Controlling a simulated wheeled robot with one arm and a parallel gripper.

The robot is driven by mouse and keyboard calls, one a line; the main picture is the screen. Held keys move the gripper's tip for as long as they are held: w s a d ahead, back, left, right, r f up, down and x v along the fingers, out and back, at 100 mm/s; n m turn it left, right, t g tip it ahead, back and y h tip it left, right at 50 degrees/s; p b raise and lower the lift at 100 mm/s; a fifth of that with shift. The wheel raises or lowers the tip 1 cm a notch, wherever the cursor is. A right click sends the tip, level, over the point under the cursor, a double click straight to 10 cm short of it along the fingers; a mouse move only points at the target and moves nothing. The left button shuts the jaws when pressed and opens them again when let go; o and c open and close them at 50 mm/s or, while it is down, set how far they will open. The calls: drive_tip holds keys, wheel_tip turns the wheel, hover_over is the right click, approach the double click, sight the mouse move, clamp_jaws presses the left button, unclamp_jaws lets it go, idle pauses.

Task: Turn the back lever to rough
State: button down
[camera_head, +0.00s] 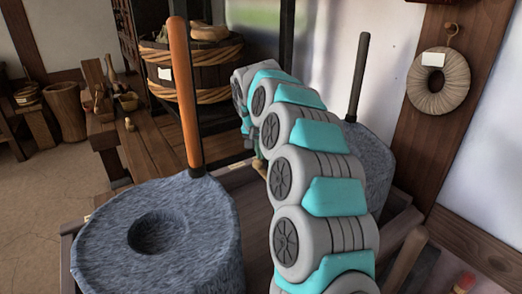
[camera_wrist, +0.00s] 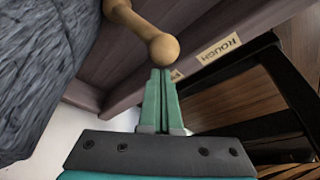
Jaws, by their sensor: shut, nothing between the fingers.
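In the wrist view a wooden lever with a round knob (camera_wrist: 163,49) reaches in from the top. Its shaft runs up and left out of frame. My gripper (camera_wrist: 161,74) has its teal fingers shut and empty, with the tips right at the knob's near side. I cannot tell whether they touch it. A paper label reading ROUGH (camera_wrist: 220,48) is on the wooden rail to the right of the knob. A second label (camera_wrist: 177,75) shows just beside the fingertips, mostly hidden. In the head view my arm covers most of this area.
A grey millstone (camera_head: 185,245) with an upright orange handle (camera_head: 184,95) stands at the front left. Another millstone (camera_head: 372,170) with a dark handle (camera_head: 358,80) is behind my arm. A wooden rod (camera_head: 406,258) rises at lower right. A rope-bound tub (camera_head: 195,75) stands at the back.

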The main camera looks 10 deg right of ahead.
sight(256, 160)
idle(0.3)
drive_tip(key=shift+s+a+r+n+y+p, duration=0.1)
drive_tip(key=shift+s+a+n+y+p, duration=0.35)
drive_tip(key=shift+n, duration=0.65)
drive_tip(key=shift+s+a+f+n+b, duration=0.2)
drive_tip(key=shift+s+a+n+b, duration=0.2)
drive_tip(key=shift+s, duration=0.3)
drive_tip(key=shift+s+a+r, duration=0.1)
drive_tip(key=shift+s, duration=0.05)
